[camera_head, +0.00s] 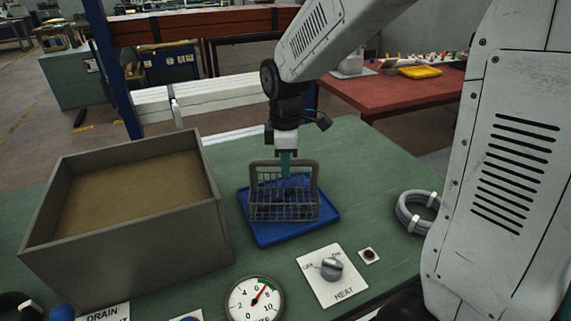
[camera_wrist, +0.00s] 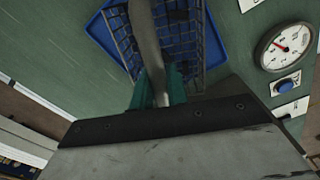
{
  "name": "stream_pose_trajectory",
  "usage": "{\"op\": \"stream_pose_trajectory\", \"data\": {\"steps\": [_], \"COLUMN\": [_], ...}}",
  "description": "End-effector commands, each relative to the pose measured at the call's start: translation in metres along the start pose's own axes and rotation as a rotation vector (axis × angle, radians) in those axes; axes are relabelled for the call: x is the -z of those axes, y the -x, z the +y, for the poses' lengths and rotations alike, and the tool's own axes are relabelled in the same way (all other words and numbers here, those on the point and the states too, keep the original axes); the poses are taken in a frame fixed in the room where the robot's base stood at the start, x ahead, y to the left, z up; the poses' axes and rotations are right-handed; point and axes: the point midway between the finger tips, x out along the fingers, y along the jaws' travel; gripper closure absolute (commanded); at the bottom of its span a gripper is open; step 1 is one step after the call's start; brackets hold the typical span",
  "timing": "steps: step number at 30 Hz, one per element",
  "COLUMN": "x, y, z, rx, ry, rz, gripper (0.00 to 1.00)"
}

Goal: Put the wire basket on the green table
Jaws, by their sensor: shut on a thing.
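The wire basket (camera_head: 267,208) is a grey wire box with a raised handle. In the head view it is upright, on or just above a blue tray (camera_head: 262,237) on the green table (camera_head: 350,160); I cannot tell if they touch. My gripper (camera_head: 287,165) points down at the basket's handle and is shut on it. In the wrist view, the gripper's green fingers (camera_wrist: 158,90) close around the handle bar (camera_wrist: 146,45), with the basket's wires (camera_wrist: 176,30) over the blue tray (camera_wrist: 104,32) beyond. The fingertips are partly hidden in the head view.
A large grey open box (camera_head: 125,250) with a brown inside stands left of the tray. A knob panel (camera_head: 322,285), a gauge (camera_head: 253,300) and a small button (camera_head: 369,256) sit in front. A coiled grey hose (camera_head: 407,212) lies at right. The green table is bare behind the tray.

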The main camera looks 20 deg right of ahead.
Motion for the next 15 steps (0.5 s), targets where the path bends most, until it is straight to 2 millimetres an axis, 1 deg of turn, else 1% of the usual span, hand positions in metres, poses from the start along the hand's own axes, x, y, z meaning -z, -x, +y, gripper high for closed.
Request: {"op": "stream_pose_trajectory", "data": {"steps": [1,5,6,7,8,15], "x": [-0.0007,-0.0010,-0.0012,-0.0012,-0.0011,-0.0009], "y": [-0.0035,-0.0038,-0.0042,-0.0041,-0.0040,-0.0029], "z": [-0.0019,-0.0026,-0.0030,-0.0029,-0.0028,-0.0021], "rx": [0.006,0.008,0.009,0.009,0.009,0.007], "ry": [0.000,0.000,0.000,0.000,0.001,0.000], "rz": [-0.003,-0.004,-0.005,-0.005,-0.004,-0.003], "gripper": [1.00,1.00,0.76,0.68,0.63,0.63]}}
